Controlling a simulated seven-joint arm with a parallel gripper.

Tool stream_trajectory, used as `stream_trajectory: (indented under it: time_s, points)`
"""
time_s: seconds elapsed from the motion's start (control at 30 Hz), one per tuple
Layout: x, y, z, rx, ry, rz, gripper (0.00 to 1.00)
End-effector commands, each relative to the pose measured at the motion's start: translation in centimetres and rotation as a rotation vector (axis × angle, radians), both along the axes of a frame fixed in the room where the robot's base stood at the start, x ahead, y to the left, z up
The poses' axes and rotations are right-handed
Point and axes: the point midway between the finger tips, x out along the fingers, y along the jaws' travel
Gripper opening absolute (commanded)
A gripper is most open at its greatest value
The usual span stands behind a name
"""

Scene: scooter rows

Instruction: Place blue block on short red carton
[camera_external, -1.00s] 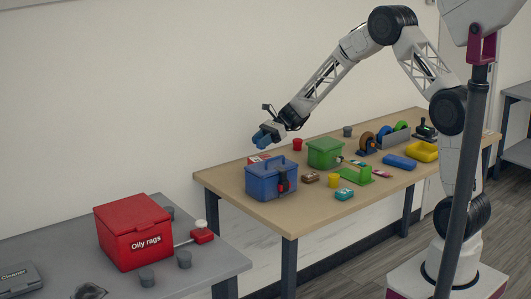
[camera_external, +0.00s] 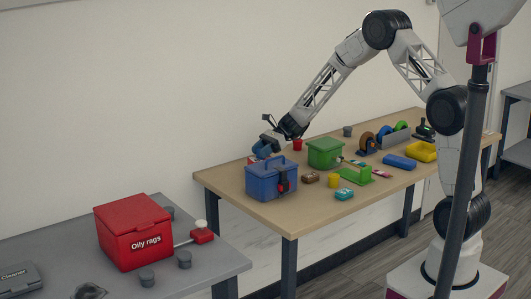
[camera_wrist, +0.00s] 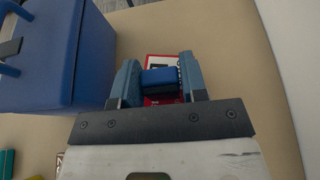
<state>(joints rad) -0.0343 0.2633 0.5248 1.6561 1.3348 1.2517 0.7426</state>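My gripper (camera_wrist: 159,80) has blue-grey fingers closed against both sides of a blue block (camera_wrist: 160,76) in the wrist view. The short red carton (camera_wrist: 164,101), red with a white part on top, shows behind and around the block, beneath the fingers. I cannot tell whether the block touches the carton. In the external view my gripper (camera_external: 264,150) points down behind the blue toolbox, low over the carton (camera_external: 251,160), which is mostly hidden. The block cannot be told apart from the fingers there.
The blue toolbox (camera_external: 271,181) stands close beside the gripper; it also fills the upper left of the wrist view (camera_wrist: 55,60). A green box (camera_external: 325,153), red cup (camera_external: 297,145) and yellow cup (camera_external: 333,181) stand to the right on the wooden table (camera_external: 300,219).

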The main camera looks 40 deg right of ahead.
Motion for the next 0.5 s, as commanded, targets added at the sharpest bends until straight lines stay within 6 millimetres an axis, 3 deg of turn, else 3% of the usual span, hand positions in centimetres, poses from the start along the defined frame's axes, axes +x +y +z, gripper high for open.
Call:
stream_trajectory:
  time_s: [0.03, 0.13, 0.5]
  points:
    - [0.01, 0.0, 0.04, 0.0, 0.0, 0.0, 0.48]
    - [0.01, 0.0, 0.04, 0.0, 0.0, 0.0, 0.61]
    - [0.01, 0.0, 0.27, 0.0, -0.001, 0.0, 0.61]
